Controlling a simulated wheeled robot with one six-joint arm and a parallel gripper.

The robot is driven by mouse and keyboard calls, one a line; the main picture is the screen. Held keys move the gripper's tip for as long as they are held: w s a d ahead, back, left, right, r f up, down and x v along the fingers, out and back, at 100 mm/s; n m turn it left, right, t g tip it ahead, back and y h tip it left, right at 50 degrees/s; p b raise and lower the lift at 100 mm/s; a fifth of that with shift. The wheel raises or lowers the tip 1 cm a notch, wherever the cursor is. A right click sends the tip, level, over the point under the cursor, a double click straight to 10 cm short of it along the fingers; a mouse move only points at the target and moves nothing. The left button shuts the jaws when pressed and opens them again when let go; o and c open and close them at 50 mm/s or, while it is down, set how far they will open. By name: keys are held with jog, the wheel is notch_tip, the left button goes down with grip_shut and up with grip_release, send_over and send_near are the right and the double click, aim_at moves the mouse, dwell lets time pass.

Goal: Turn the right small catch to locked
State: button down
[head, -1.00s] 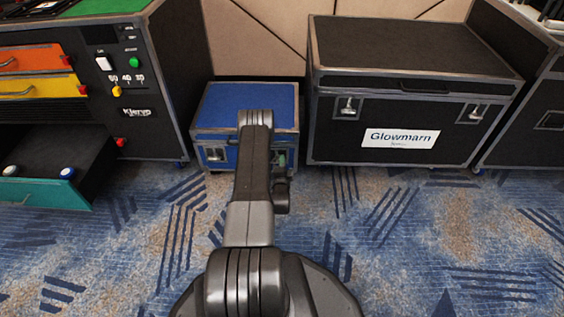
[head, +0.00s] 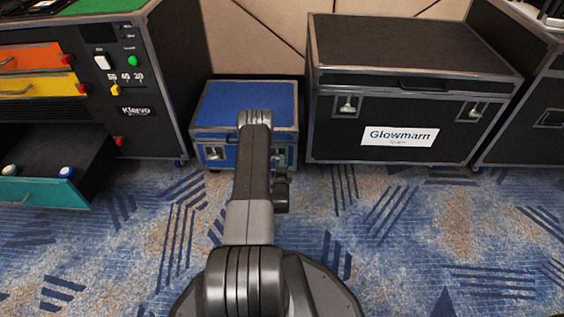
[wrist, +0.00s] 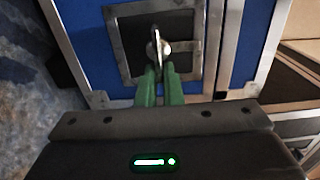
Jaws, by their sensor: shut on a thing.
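The small blue case (head: 245,105) stands on the carpet ahead, and my arm covers part of its front in the head view. In the wrist view its blue front (wrist: 85,20) fills the upper part. The right small catch (wrist: 158,46) is a metal turn piece on a dark recessed plate with a metal frame. My gripper (wrist: 160,72) has green fingers, which are shut on the catch at its near end. The left small catch (head: 214,153) shows on the case front in the head view, left of my arm.
A large black case (head: 415,100) labelled Glowmarn stands to the right. A black cabinet (head: 150,90) stands to the left, with an open teal drawer (head: 40,190) jutting out low. Patterned carpet (head: 390,240) in front is clear.

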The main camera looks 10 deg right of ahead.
jog(key=c, duration=1.6)
grip_release()
jog(key=shift+a, duration=0.1)
jog(key=shift+s, duration=0.1)
jog(key=p+v, duration=0.4)
jog(key=v, duration=0.9)
jog(key=shift+s+a+p, duration=0.15)
jog(key=shift+s+p, duration=0.15)
jog(key=shift+s, duration=0.05)
jog(key=b+x, duration=0.4)
jog(key=x, duration=1)
jog(key=shift+b, duration=0.3)
jog(key=shift+s, duration=0.15)
